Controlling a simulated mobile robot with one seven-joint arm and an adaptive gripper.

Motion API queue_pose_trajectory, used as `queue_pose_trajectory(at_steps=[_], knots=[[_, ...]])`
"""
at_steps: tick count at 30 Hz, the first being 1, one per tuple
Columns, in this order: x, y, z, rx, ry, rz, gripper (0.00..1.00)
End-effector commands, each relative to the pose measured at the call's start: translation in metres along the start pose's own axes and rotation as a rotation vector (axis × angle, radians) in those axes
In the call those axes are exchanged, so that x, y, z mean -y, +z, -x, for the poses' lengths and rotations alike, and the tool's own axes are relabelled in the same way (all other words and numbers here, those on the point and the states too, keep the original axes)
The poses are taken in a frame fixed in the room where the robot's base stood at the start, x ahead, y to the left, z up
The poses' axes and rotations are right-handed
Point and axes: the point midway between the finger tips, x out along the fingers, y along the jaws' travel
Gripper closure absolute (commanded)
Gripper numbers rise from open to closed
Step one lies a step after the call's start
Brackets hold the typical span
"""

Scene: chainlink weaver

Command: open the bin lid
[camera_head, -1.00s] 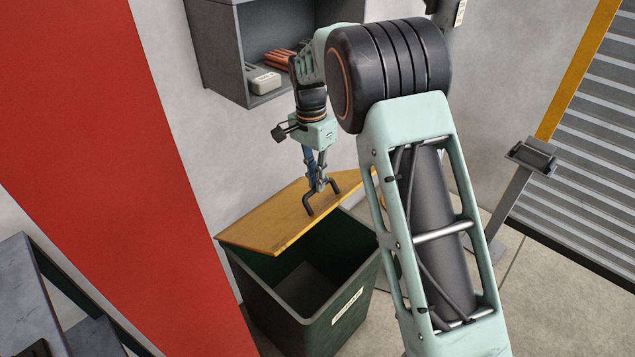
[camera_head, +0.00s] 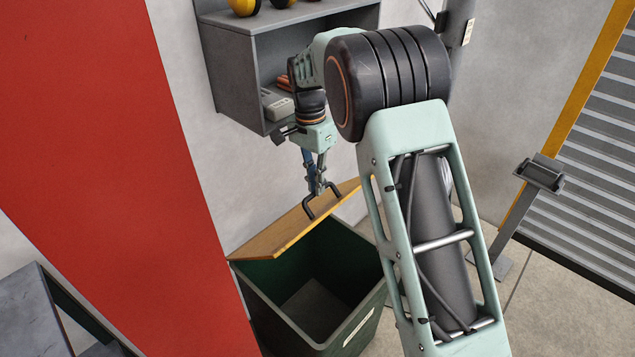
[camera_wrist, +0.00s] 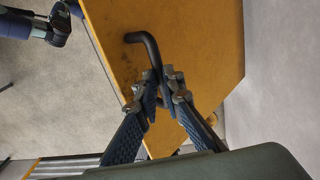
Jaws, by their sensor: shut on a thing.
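A dark bent handle (camera_head: 333,188) sits on the lid. My gripper (camera_head: 317,189) is shut on this handle. In the wrist view the fingers (camera_wrist: 158,90) close around one leg of the handle (camera_wrist: 141,38), with the lid (camera_wrist: 200,40) behind it.
A grey wall shelf (camera_head: 232,77) with a pale box (camera_head: 279,105) is above and behind the bin. A grey post stand (camera_head: 540,172) is at right.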

Motion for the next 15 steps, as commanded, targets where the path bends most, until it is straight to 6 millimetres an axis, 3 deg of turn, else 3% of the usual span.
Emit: queue_pose_trajectory(at_steps=[1,5,6,11,15], knots=[[0.0117,0.0072,-0.0067,0.004,-0.022,0.011,1.0],[0.0116,0.0073,-0.0069,0.004,-0.022,0.011,1.0],[0.0116,0.0073,-0.007,0.005,-0.022,0.011,0.9],[0.0107,0.0076,-0.0075,0.006,-0.019,0.01,0.73],[0.0102,0.0073,-0.0073,0.006,-0.019,0.009,0.73]])
